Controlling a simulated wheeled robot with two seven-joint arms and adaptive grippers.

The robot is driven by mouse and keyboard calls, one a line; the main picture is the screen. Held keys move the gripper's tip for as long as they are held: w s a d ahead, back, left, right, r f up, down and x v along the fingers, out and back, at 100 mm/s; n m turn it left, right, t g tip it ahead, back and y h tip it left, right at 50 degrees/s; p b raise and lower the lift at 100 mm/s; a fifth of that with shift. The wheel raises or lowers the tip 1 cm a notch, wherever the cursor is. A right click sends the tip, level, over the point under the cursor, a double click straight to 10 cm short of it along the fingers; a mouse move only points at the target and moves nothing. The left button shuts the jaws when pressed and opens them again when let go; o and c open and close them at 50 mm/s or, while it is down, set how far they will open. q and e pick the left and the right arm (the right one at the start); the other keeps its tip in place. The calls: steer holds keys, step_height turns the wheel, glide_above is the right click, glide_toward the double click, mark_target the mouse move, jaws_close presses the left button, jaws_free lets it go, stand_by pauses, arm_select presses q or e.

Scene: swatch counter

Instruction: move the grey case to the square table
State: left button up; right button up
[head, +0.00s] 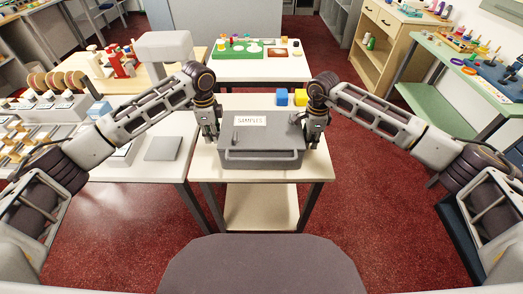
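The grey case (262,140), with a white label and a handle on its front side, lies flat over a light-topped table (210,168) with a lower shelf, directly in front of me. I cannot tell whether it rests on the top or is slightly raised. My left gripper (211,138) points down at the case's left side. My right gripper (314,138) points down at its right side. Both are close against the case; their fingertips are too small to show whether they are open or shut on it. Which table is the square one is not certain.
A white table (240,72) with a green mat (238,50) stands farther back. A cluttered counter (160,172) adjoins on the left. Red floor (375,190) is open on the right.

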arm_select(q)
steer(key=shift+o, duration=1)
steer(key=shift+r, duration=0.1)
arm_select(e)
steer(key=shift+o, duration=1)
arm_select(q)
steer(key=shift+r, duration=0.1)
step_height(320, 180, up, 12)
arm_select(e)
steer(key=shift+r, duration=0.15)
steer(key=shift+r, duration=5.9)
arm_select(q)
steer(key=shift+f, duration=0.2)
arm_select(e)
steer(key=shift+f, duration=0.1)
